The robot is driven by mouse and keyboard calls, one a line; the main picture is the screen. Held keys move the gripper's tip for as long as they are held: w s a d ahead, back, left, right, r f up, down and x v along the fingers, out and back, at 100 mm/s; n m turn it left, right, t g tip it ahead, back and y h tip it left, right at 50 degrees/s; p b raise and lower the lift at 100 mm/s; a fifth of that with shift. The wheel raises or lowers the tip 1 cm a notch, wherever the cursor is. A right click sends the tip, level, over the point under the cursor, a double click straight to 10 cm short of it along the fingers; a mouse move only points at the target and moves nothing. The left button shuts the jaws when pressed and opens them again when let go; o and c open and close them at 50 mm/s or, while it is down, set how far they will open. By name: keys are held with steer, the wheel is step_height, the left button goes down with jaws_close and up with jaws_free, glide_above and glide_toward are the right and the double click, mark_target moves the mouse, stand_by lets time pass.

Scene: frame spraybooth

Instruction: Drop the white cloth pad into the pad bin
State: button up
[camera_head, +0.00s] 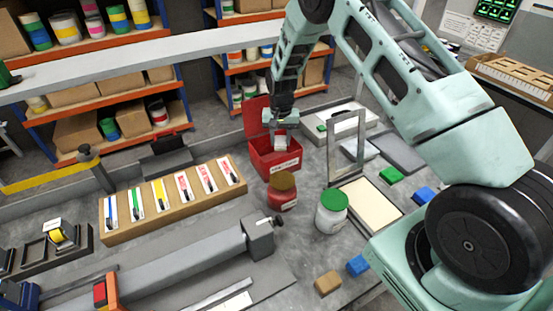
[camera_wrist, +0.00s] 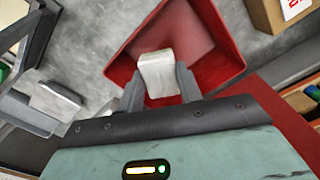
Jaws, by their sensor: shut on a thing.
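The white cloth pad (camera_wrist: 158,73) is between my gripper's two dark fingers in the wrist view, and the gripper (camera_wrist: 158,85) is shut on it. In the head view the pad (camera_head: 281,141) hangs below my gripper (camera_head: 281,131), at the opening of a red bin. This red bin (camera_head: 285,168) has a white label on its front and its lid (camera_head: 257,118) stands open behind. In the wrist view the pad shows over the bin's open inside (camera_wrist: 190,40). The bin's floor is partly hidden by the pad and fingers.
A grey upright frame (camera_head: 346,150) is to the right. A cardboard holder (camera_head: 172,202) with several labelled tools lies left.

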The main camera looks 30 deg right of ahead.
steer(key=o, duration=1)
steer(key=shift+c, duration=0.2)
step_height(320, 180, up, 18)
steer(key=b, duration=0.5)
steer(key=shift+f+b, duration=0.25)
steer(key=shift+b, duration=0.1)
